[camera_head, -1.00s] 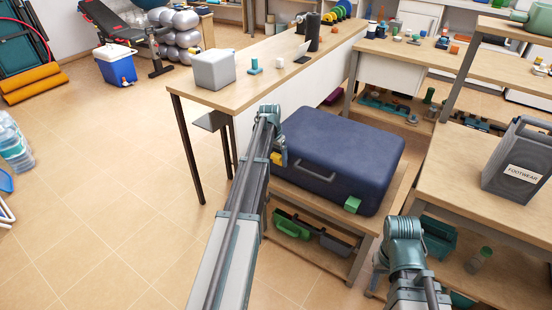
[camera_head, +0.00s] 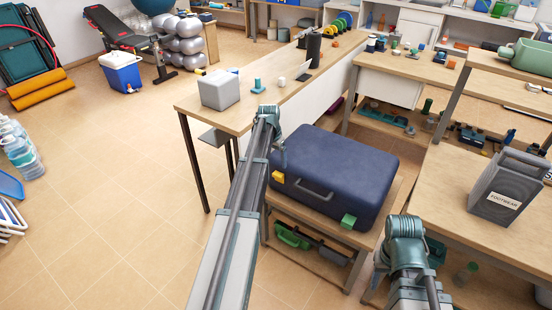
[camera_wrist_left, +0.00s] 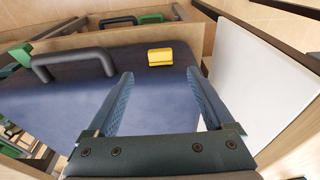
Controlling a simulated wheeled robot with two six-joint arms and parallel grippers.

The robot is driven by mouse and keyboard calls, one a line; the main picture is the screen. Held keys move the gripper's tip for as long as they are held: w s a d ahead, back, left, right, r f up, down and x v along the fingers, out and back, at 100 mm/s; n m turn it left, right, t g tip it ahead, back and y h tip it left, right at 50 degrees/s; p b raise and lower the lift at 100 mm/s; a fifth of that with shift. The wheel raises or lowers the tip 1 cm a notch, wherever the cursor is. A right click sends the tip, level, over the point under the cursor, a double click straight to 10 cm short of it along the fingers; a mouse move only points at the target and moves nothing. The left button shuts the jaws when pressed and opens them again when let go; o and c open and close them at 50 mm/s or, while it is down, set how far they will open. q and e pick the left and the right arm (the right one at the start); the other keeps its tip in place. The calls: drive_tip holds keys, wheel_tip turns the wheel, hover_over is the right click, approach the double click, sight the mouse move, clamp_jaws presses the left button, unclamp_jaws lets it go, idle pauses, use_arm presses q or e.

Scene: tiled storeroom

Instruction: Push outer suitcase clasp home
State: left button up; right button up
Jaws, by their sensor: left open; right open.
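A navy suitcase (camera_head: 335,170) lies flat on a low wooden shelf. Its dark handle (camera_head: 313,190) is on the near side, between a yellow clasp (camera_head: 277,177) at the left and a green clasp (camera_head: 348,220) at the right. My left gripper (camera_head: 281,158) is above the suitcase's left end, just above the yellow clasp. In the left wrist view my left gripper (camera_wrist_left: 160,73) is open and empty, with the yellow clasp (camera_wrist_left: 160,57) beyond the gap between its fingertips. I cannot tell how far the clasps are closed. My right gripper (camera_head: 380,262) is low, right of the suitcase, mostly hidden by its wrist.
A table (camera_head: 250,108) with a white block (camera_head: 219,90) stands behind the suitcase; its white panel (camera_wrist_left: 265,80) is close on the right in the wrist view. A footwear bin (camera_head: 508,187) stands on the right table. Green-handled carriers (camera_head: 292,238) sit below.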

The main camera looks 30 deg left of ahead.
use_arm(q)
drive_tip(key=r, duration=0.1)
drive_tip(key=r+p, duration=0.1)
drive_tip(key=shift+s+r+p, duration=0.2)
drive_tip(key=shift+r+p, duration=0.1)
drive_tip(key=shift+r, duration=0.05)
use_arm(e)
wheel_tip(320, 180, up, 3)
drive_tip(key=shift+f, duration=0.15)
use_arm(q)
drive_tip(key=s+d+r+p, duration=0.2)
drive_tip(key=s+d, duration=0.2)
drive_tip(key=d, duration=0.4)
drive_tip(key=s+d+r+m+g+p, duration=0.15)
drive_tip(key=s+d, duration=0.25)
drive_tip(key=d, duration=0.4)
drive_tip(key=s+d+r+p, duration=0.2)
drive_tip(key=s+d+p, duration=0.15)
drive_tip(key=d, duration=0.45)
drive_tip(key=s+d+r+p, duration=0.2)
drive_tip(key=s+d, duration=0.4)
drive_tip(key=s, duration=0.2)
drive_tip(key=s+d+r+m+y+p, duration=0.1)
drive_tip(key=s+d+r, duration=0.2)
drive_tip(key=s+d, duration=0.3)
drive_tip(key=s, duration=0.3)
drive_tip(key=shift+d+p, duration=0.4)
use_arm(e)
wheel_tip(320, 180, up, 11)
